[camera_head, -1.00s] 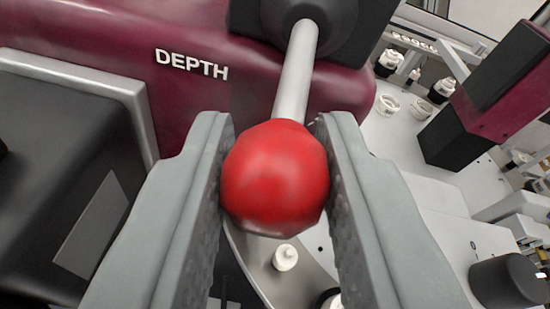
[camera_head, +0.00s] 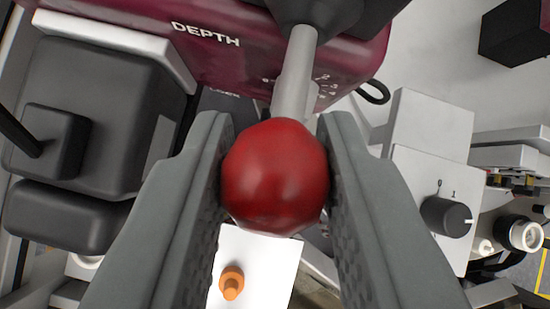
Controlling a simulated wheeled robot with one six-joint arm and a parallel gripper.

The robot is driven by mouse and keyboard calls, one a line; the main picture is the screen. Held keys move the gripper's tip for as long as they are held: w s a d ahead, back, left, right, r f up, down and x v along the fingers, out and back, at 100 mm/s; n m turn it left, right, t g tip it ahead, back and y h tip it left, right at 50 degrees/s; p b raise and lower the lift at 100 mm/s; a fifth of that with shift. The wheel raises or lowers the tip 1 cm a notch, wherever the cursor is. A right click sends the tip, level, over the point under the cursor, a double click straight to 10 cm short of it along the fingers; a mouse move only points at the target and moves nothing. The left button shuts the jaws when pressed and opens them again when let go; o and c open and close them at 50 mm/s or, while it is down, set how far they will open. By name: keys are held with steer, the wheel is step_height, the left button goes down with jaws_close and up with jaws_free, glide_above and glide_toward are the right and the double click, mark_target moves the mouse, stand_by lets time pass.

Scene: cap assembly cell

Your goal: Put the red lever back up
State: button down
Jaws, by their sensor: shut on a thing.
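The red lever shows as a round red knob (camera_head: 274,178) on a grey metal shaft (camera_head: 295,75). The shaft runs up in the picture to a dark hub (camera_head: 315,10) on a maroon housing (camera_head: 220,45) marked "DEPTH". My gripper (camera_head: 275,180) is shut on the red knob, with one grey finger on its left side and one on its right. The lever's full angle cannot be told from this one view.
A black box-shaped unit (camera_head: 95,110) stands at left. A white panel with a black 0/1 knob (camera_head: 447,216) is at right. An orange peg (camera_head: 231,283) stands on a white plate (camera_head: 262,255) below. A black block (camera_head: 515,30) is at top right.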

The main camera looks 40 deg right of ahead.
mark_target(289, 184)
steer(key=shift+w+r+g, duration=0.15)
steer(key=shift+r+g, duration=0.1)
steer(key=shift+g, duration=0.15)
steer(key=shift+r+g, duration=0.2)
steer(key=shift+g, duration=0.1)
steer(key=c, duration=1.2)
jaws_free()
steer(key=shift+w, duration=0.1)
steer(key=shift+v, duration=1.8)
steer(key=shift+r, duration=0.35)
steer(key=shift+s+d+r, duration=0.1)
steer(key=shift+s+r, duration=0.1)
steer(key=shift+s, duration=0.2)
steer(key=shift+s+d, duration=0.25)
steer(key=shift+s, duration=0.25)
